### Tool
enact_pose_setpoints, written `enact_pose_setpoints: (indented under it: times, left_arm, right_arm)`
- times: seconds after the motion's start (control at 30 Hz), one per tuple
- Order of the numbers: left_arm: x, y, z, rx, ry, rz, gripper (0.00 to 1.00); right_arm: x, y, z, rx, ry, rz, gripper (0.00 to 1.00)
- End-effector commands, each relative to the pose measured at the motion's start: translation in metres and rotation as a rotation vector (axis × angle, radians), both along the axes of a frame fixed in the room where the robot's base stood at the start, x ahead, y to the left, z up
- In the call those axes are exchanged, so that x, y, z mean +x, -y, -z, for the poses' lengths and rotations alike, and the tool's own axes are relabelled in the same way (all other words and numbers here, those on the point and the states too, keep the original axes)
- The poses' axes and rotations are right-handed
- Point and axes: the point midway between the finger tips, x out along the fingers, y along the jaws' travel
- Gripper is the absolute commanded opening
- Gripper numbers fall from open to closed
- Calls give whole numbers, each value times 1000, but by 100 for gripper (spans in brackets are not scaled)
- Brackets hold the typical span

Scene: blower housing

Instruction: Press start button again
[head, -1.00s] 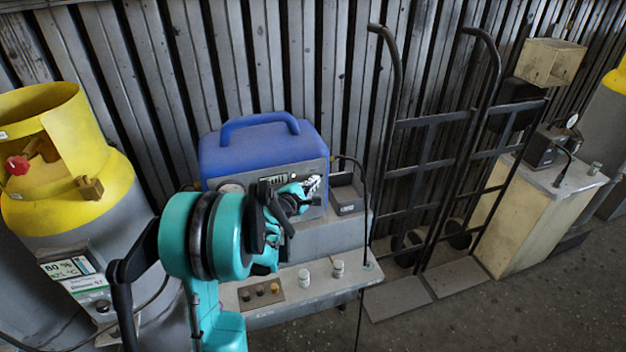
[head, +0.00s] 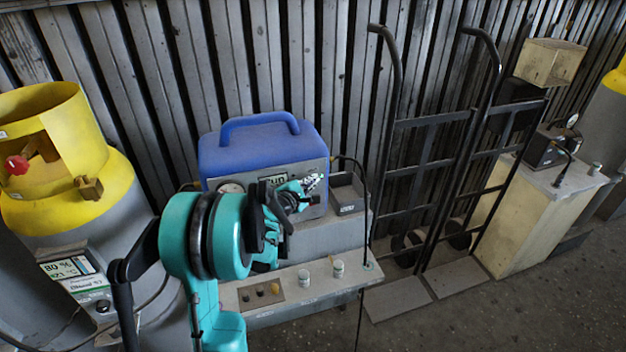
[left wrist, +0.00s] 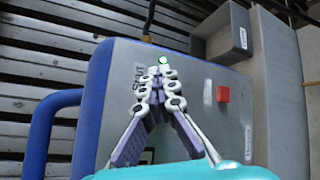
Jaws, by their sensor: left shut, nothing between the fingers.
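The blue machine (head: 262,146) with a grey front panel stands on a grey bench. My left gripper (head: 312,183) is in front of that panel, beside its small display (head: 272,181). In the left wrist view my left gripper (left wrist: 163,64) is shut and empty, with its tips over the panel (left wrist: 195,75). A small green spot (left wrist: 163,59) shows right at the tips; I cannot tell whether they touch it. A red square button (left wrist: 223,93) sits to the right of the fingers. The fingers partly hide the panel lettering. My right gripper is not in view.
A yellow-topped tank (head: 65,160) stands on the left. The bench top (head: 318,292) holds two small white-capped bottles and a plate with several dark knobs. A small grey box (head: 345,195) is right of the machine. Black hand trucks (head: 432,150) stand farther right.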

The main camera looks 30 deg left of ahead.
Motion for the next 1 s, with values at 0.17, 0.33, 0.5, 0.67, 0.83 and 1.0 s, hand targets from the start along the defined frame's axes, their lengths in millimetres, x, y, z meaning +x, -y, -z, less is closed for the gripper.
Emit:
enact_pose_setpoints:
  times: [0.17,0.33,0.5,0.67,0.83,1.0]
  left_arm:
    - [-4,4,1,0,0,0,0]
    - [-5,6,1,0,0,0,0]
    - [-6,8,1,0,0,0,0]
    - [-16,19,1,0,0,0,0]
    - [-28,33,1,1,0,0,0]
    - [-38,46,1,0,0,1,0]
  right_arm:
    - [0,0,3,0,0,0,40]
    - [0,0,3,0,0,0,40]
    - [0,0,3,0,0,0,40]
    - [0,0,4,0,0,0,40]
    - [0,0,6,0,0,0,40]
    - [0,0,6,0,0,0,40]
